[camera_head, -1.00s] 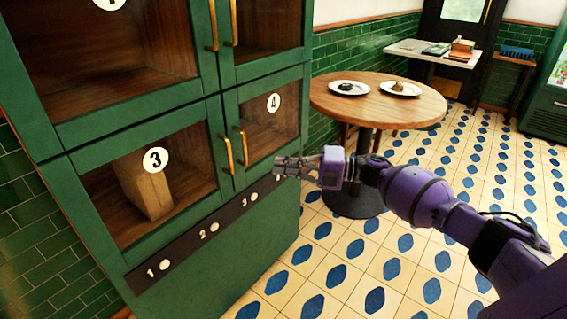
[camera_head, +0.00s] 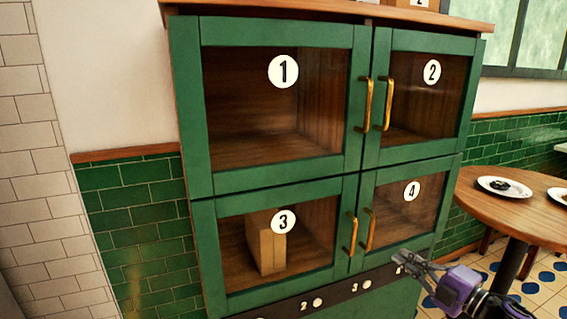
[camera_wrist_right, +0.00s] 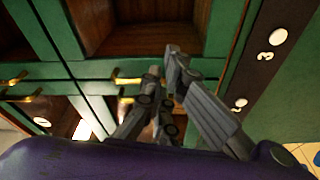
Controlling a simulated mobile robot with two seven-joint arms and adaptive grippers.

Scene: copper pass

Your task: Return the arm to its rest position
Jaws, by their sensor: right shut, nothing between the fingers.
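My right arm enters the head view from the lower right corner. Its purple and grey right gripper (camera_head: 401,259) is shut and empty in front of the right end of the cabinet's dark button strip (camera_head: 338,295). I cannot tell whether its tips touch the cabinet. In the right wrist view, the gripper's grey fingers (camera_wrist_right: 166,68) are together, with the cabinet behind them. My left gripper is not in view.
A green cabinet (camera_head: 280,183) has numbered glass doors, all shut, with brass handles. A brown package (camera_head: 266,250) stands behind door 3. A round wooden table (camera_head: 485,207) at right holds a dark item on a plate (camera_head: 487,182) and another plate (camera_head: 556,196).

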